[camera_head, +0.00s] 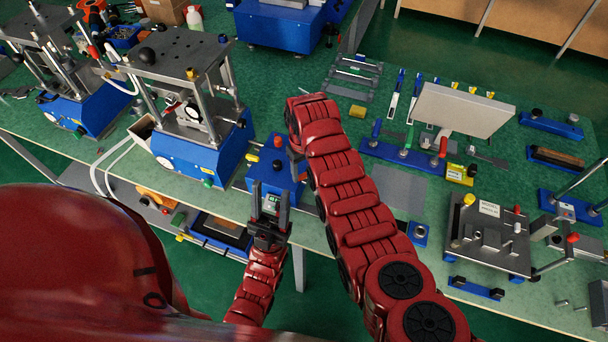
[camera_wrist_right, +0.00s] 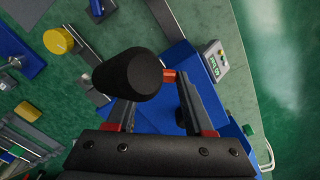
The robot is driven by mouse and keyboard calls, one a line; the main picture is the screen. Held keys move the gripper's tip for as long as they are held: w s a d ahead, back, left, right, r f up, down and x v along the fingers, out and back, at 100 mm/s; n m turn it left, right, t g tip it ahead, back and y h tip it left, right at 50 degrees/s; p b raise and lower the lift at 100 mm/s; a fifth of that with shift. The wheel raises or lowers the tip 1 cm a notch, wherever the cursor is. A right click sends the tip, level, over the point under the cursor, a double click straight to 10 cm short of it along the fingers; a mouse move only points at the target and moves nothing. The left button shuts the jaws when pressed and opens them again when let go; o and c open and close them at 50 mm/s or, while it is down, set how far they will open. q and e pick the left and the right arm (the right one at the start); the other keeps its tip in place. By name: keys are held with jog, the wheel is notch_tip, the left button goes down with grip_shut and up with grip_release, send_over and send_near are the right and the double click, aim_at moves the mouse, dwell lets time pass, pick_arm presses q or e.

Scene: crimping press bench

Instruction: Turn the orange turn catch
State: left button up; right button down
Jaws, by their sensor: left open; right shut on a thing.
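The orange turn catch (camera_wrist_right: 169,76) shows in the right wrist view as a small orange piece between a black knob and one fingertip. My right gripper (camera_wrist_right: 155,82) appears closed on it; the black knob (camera_wrist_right: 130,74) hides the other fingertip and part of the catch. In the head view a small orange-red part (camera_head: 278,142) shows at the blue fixture (camera_head: 262,180), beside my right wrist. My right arm hides much of this contact there. My left gripper (camera_head: 270,193) is open and empty, fingers pointing up, just in front of the blue fixture at the bench edge.
A press with a blue base (camera_head: 190,158) stands left of the fixture. A blue rail with a grey plate (camera_head: 462,108) stands right of my right arm. A metal fixture plate (camera_head: 490,255) is at the front right.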

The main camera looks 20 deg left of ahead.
jog(key=m+b, duration=0.5)
jog(key=shift+w+a+f, duration=0.2)
jog(key=shift+w+f, duration=0.05)
jog(key=shift+f, duration=0.15)
jog(key=shift+w+a+r+m+b, duration=0.1)
jog(key=shift+r+m+b, duration=0.05)
jog(key=shift+m+b, duration=0.85)
jog(key=shift+m, duration=0.3)
jog(key=shift+c, duration=2.2)
grip_release()
jog(key=shift+o, duration=0.8)
jog(key=shift+a, duration=0.1)
